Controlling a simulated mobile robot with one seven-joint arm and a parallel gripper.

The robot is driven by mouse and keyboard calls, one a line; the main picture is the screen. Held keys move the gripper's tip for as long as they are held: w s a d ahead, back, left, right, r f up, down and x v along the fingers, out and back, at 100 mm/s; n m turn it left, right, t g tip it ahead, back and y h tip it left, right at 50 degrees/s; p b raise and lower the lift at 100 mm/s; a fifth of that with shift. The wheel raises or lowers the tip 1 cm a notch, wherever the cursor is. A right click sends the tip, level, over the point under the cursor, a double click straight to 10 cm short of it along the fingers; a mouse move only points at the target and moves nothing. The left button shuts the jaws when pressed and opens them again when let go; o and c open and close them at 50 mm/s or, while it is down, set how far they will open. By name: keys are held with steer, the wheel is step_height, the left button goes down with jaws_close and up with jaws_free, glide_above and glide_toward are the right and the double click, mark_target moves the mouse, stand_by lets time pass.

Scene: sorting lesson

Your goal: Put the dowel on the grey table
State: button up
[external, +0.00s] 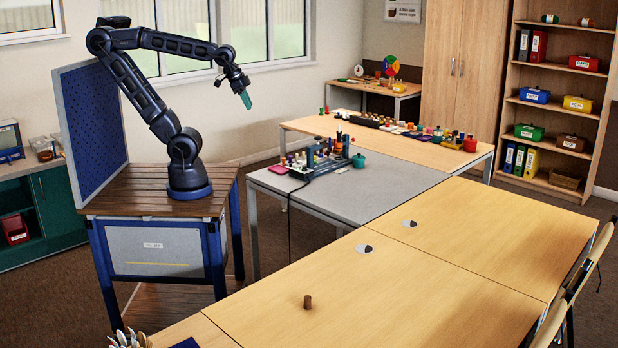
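My gripper (236,82) is raised in the air, left of and above the grey table (395,190). It appears shut on a teal rod (246,100) that looks like a dowel and hangs tilted, clear of any surface. A short brown cylinder (308,302) stands upright on the near wooden table, far from my gripper. The grey table stands between two wooden tables, and its front and right parts are bare.
The far wooden table (300,124) holds many coloured items. The near wooden table (430,285) is mostly clear.

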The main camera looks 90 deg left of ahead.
steer(key=s, duration=0.1)
steer(key=s+d, duration=0.1)
steer(key=s, duration=0.1)
steer(key=shift+d+f+h, duration=0.25)
steer(key=shift+h, duration=0.05)
